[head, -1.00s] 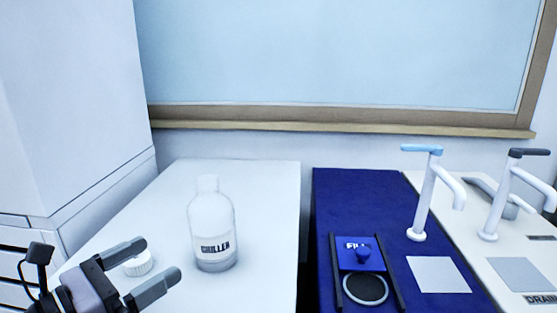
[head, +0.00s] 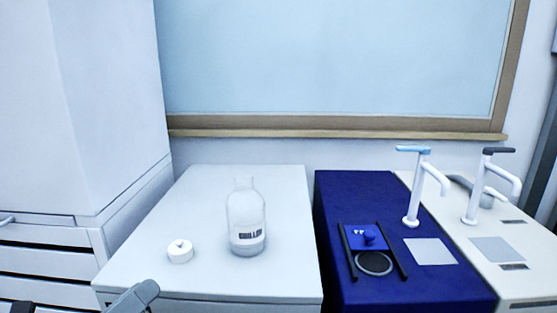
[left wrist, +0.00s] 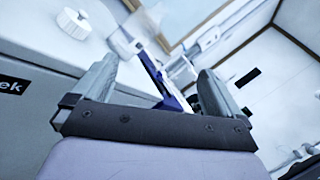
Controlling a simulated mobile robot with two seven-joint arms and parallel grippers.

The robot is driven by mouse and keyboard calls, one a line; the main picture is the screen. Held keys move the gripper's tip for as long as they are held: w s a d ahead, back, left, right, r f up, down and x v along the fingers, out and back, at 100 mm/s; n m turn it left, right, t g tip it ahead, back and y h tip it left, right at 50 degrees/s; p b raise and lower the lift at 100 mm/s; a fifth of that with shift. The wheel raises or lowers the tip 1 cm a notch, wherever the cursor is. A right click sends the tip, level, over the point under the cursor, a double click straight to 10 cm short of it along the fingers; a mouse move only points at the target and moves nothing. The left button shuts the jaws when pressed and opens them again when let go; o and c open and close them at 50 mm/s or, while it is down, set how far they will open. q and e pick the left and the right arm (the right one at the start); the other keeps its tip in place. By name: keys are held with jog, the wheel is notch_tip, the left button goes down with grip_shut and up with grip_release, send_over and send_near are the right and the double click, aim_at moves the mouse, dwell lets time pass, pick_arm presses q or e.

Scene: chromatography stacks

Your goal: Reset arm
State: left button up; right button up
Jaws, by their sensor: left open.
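My left gripper (head: 133,298) shows only in part at the bottom left of the head view, in front of the white counter. In the left wrist view my left gripper (left wrist: 155,80) has its two fingers wide apart with nothing held between them. A white cap (head: 180,252) lies on the counter beyond the visible finger, and it also shows in the left wrist view (left wrist: 73,22). My right gripper is not in view.
A clear labelled bottle (head: 246,222) stands uncapped on the white counter (head: 210,275). Right of a narrow gap is a blue bench (head: 340,190) with a blue-topped tap (head: 418,185). Another tap (head: 478,190) stands farther right. A tall white cabinet (head: 75,110) rises at left.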

pick_arm(q)
jog(key=s+a+f+n+g+y+p, duration=0.1)
jog(key=s+f+n+y+p, duration=0.2)
jog(key=f+n+y, duration=0.7)
jog(key=s+a+f+n+g+p, duration=0.1)
jog(key=s+a+f+n+p, duration=0.35)
jog(key=n, duration=1.25)
jog(key=s+d+f+n+g, duration=0.4)
jog(key=s+d+f+n, duration=0.1)
jog(key=f, duration=0.4)
jog(key=shift+s+d+f, duration=0.25)
jog(key=shift+s+d, duration=0.3)
jog(key=shift+d, duration=0.15)
